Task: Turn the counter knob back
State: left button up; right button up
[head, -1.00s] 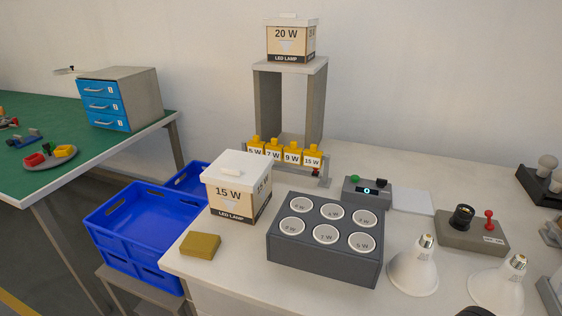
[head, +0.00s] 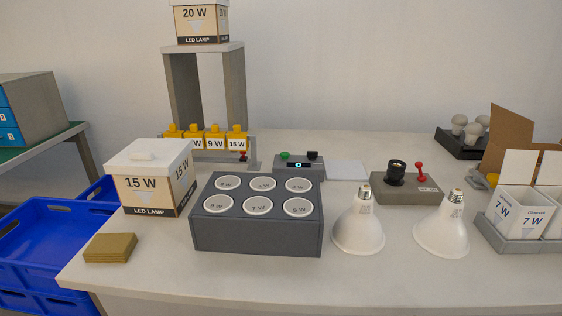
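A grey counter box (head: 299,167) stands at the middle of the white table. Its front has a small dark display with a lit ring-shaped figure. On its top are a green button or knob (head: 284,155) at the left and a black knob (head: 312,155) at the right. The marks on the knobs are too small to read. Neither of my grippers shows in the head view.
A dark block of lamps in round holes (head: 257,238) stands in front of the counter. Two white bulbs (head: 358,236) (head: 441,235) stand to the right, before a grey box with a black socket and red lever (head: 405,187). A white pad (head: 346,170) lies beside the counter.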

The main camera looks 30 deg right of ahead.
aim_at(311, 156)
jog(key=z, duration=1.1)
